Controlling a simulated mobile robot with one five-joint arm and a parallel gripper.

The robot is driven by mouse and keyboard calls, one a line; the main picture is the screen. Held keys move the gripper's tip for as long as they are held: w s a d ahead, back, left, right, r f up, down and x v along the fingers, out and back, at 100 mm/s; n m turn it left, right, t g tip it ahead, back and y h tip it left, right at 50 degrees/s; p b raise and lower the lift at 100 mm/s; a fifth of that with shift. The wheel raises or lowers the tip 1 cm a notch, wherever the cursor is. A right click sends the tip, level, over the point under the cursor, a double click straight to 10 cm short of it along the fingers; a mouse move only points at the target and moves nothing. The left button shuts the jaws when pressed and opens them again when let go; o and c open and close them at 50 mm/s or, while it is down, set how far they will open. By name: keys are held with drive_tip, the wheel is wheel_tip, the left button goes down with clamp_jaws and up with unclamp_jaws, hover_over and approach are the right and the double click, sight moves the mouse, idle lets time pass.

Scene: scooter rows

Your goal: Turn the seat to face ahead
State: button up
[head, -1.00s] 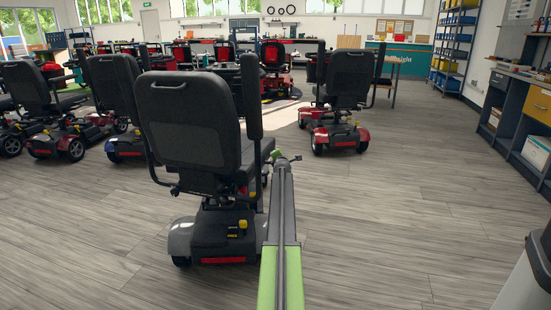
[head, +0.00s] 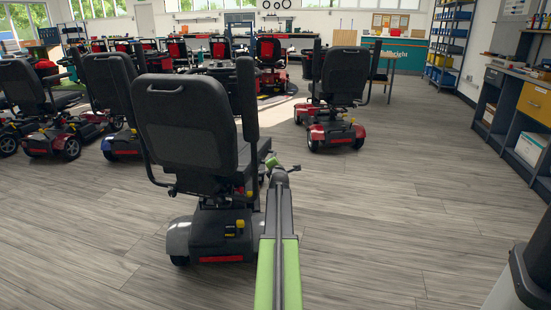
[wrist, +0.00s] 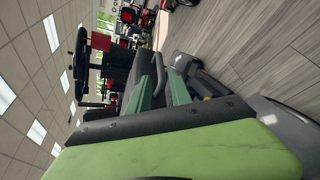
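The black seat (head: 186,125) of the nearest scooter has its back toward me in the head view. One armrest (head: 247,98) is folded upright at its right side. The scooter's grey and black rear base (head: 205,236) stands on the floor below. My gripper (head: 275,165) is at the seat's lower right side, partly hidden by my arm. In the wrist view, the two green fingers of my gripper (wrist: 160,92) are apart, with a dark curved lever (wrist: 159,71) showing between or just beyond them. I cannot tell whether they touch it. The scooter's grey rear cover (wrist: 186,66) is close by.
A red scooter (head: 335,130) stands ahead to the right, and more scooters stand in rows at the left (head: 40,120) and back. A workbench (head: 510,125) lines the right wall. A dark-topped bin-like object (head: 535,265) is near at lower right. The floor between is clear.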

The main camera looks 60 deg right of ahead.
drive_tip(key=shift+v, duration=1.35)
drive_tip(key=shift+c, duration=0.4)
